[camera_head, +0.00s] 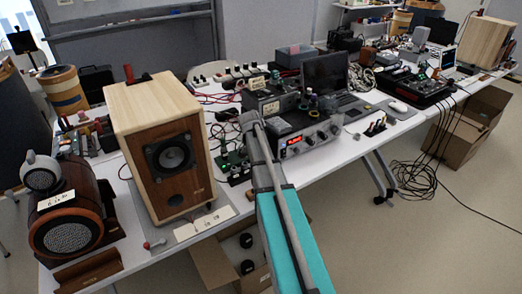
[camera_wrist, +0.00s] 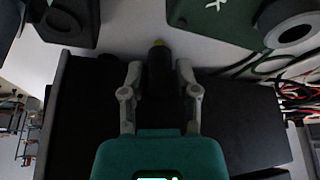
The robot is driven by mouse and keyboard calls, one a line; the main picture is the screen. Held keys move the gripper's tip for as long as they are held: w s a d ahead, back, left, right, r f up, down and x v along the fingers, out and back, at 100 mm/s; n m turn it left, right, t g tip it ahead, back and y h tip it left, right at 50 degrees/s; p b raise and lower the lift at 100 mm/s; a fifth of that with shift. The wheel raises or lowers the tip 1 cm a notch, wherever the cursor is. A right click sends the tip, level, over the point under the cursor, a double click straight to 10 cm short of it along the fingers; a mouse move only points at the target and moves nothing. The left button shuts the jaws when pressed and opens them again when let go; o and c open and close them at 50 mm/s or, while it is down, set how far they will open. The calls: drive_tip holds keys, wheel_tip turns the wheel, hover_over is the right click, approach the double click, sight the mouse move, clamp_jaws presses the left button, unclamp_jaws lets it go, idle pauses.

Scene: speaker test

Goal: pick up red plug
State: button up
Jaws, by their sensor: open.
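A small item with a red end (camera_head: 147,245) lies at the table's front edge, in front of the wooden speaker; it may be the red plug, but it is too small to be sure. In the wrist view, my gripper (camera_wrist: 159,68) is open, its two grey fingers apart. A dark upright shape with a yellow end (camera_wrist: 158,43) shows between and beyond the fingertips; I cannot tell whether they touch it. No clear red plug shows in the wrist view. In the head view, my teal arm reaches over the table to the electronics, and its fingers are not clear.
The wooden speaker (camera_head: 160,150) stands left of my arm. A device with a red display (camera_head: 310,138) and a laptop (camera_head: 327,75) are to its right. Red and black cables (camera_wrist: 297,95) lie at the right in the wrist view. An open carton (camera_head: 212,268) sits below the table.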

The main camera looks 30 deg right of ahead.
drive_tip(key=shift+r, duration=0.15)
drive_tip(key=p+v, duration=1.1)
drive_tip(key=v, duration=0.1)
idle(0.3)
idle(0.7)
